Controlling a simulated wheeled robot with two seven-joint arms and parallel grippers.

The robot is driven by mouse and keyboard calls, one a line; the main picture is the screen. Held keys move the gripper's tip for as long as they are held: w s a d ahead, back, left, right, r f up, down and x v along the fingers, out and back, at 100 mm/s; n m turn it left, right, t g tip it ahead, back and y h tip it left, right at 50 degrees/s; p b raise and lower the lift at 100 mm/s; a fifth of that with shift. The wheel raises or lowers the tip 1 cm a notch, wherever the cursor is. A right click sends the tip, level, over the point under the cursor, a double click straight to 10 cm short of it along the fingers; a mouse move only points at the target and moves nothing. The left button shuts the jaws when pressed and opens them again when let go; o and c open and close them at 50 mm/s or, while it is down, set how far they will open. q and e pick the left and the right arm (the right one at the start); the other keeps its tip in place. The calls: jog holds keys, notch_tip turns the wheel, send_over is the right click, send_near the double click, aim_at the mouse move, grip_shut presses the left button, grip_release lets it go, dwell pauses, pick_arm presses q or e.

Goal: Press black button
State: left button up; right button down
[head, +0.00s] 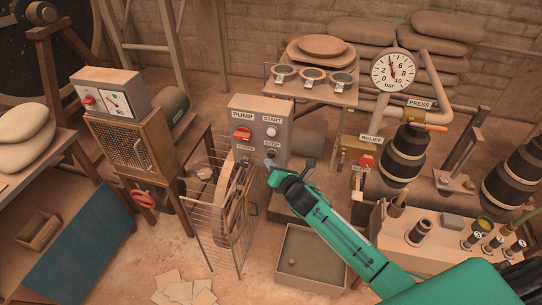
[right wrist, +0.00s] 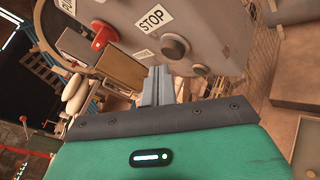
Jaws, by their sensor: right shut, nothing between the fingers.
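The grey pump control box (head: 246,112) stands upright near the middle of the head view. Its black button (head: 271,153) sits under the STOP label; in the right wrist view the dark round button (right wrist: 175,46) is beside that label. My right gripper (head: 268,163) is shut and empty, its tip just below the black button in the head view. In the right wrist view its closed fingers (right wrist: 157,70) end just below and left of the button. I cannot tell whether they touch the panel. My left gripper is not in view.
A red switch (head: 242,133) and a pale START button (head: 271,131) share the panel. A wire guard (head: 212,237) stands at the lower left of the box. An open bin (head: 309,270) is on the floor below. The relief valve (head: 367,160) and pipes are to the right.

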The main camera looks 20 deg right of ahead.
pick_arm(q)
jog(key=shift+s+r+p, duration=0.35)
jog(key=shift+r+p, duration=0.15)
pick_arm(e)
jog(key=s+a, duration=0.2)
jog(key=s, duration=0.2)
jog(key=shift+s+a, duration=0.1)
jog(key=shift+a, duration=0.3)
